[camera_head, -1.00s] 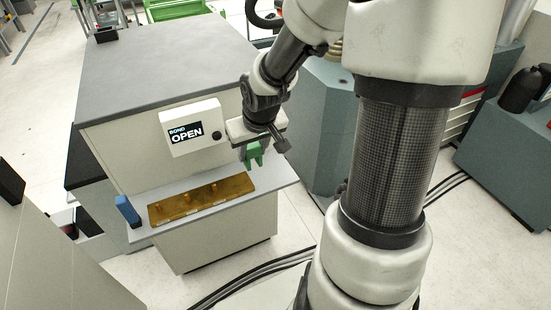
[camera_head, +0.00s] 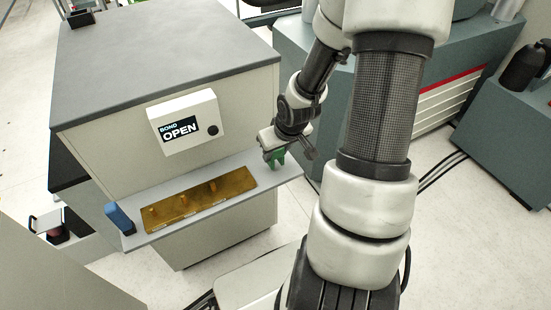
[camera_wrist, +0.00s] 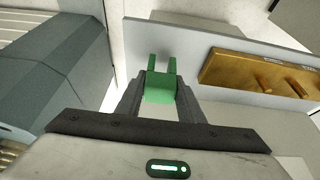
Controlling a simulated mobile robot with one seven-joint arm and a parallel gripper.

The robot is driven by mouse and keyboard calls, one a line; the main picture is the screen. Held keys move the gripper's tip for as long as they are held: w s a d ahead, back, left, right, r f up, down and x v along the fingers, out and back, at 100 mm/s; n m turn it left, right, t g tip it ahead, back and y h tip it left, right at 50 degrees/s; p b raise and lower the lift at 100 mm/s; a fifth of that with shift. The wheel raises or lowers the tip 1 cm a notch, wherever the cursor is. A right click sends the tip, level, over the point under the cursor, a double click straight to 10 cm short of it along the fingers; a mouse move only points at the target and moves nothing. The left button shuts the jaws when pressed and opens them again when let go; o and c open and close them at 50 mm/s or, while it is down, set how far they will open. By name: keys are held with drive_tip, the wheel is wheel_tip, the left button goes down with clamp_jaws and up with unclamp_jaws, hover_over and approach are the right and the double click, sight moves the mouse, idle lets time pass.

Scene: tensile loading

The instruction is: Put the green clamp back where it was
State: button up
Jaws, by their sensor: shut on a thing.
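The green clamp (camera_head: 275,160) is between the fingers of my gripper (camera_head: 273,150), over the right end of the light grey shelf (camera_head: 225,205). In the wrist view the clamp (camera_wrist: 161,90) shows a solid body with two prongs pointing away from my gripper. My gripper (camera_wrist: 160,98) is shut on its body. The prongs lie over the shelf (camera_wrist: 200,42) in that view. I cannot tell whether the clamp touches the shelf. A brass plate (camera_head: 230,187) with upright pegs lies on the shelf, left of the clamp and apart from it.
A blue block (camera_head: 119,217) stands at the shelf's left end. Behind the shelf is a cabinet (camera_head: 105,140) with a display box reading "BOND OPEN" (camera_head: 187,125). The shelf's right end around the clamp is otherwise clear. Teal cabinets (camera_head: 440,85) stand to the right.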

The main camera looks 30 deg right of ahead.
drive_tip(key=shift+f, duration=0.9)
drive_tip(key=shift+f, duration=0.1)
drive_tip(key=o, duration=1.2)
drive_tip(key=shift+r, duration=0.4)
drive_tip(key=p+v, duration=0.7)
drive_tip(key=v, duration=0.4)
drive_tip(key=shift+s+r, duration=0.1)
drive_tip(key=shift+r, duration=0.15)
